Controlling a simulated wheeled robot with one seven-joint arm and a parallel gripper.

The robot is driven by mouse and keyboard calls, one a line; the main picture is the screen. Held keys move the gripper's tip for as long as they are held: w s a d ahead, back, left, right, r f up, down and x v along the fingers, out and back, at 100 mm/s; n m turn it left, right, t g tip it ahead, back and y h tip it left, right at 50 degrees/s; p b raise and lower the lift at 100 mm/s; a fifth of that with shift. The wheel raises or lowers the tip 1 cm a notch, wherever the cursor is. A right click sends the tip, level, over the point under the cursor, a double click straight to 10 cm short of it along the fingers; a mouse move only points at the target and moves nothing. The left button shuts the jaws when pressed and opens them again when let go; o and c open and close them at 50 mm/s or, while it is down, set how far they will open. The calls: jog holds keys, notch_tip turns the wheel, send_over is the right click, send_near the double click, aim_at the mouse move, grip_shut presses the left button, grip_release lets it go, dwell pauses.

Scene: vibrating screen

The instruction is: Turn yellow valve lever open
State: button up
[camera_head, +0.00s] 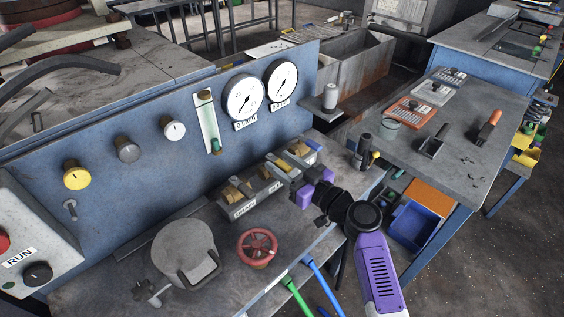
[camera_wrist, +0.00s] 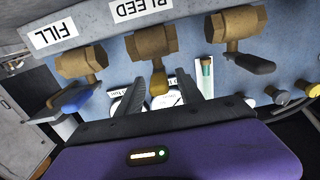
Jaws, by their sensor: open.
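The yellow valve lever (camera_wrist: 160,84) hangs from the middle brass valve (camera_wrist: 151,47), beside the BLEED label, in the wrist view. It also shows as a short yellow bar (camera_head: 283,165) in the head view. My gripper (camera_wrist: 160,79) is open, with one finger on each side of the lever's tip and visible gaps between. In the head view my purple gripper (camera_head: 317,176) reaches in from the right to the valve row; its fingertips are hard to make out there.
A blue lever (camera_wrist: 78,98) hangs from the FILL valve on one side, and a dark lever (camera_wrist: 249,63) on the other. A red handwheel (camera_head: 257,248) and a lidded round pot (camera_head: 184,253) stand on the bench. Gauges (camera_head: 244,97) sit on the blue panel behind.

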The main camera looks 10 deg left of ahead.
jog(key=shift+w+a, duration=0.1)
jog(key=shift+a, duration=0.05)
grip_shut()
dwell(1.4)
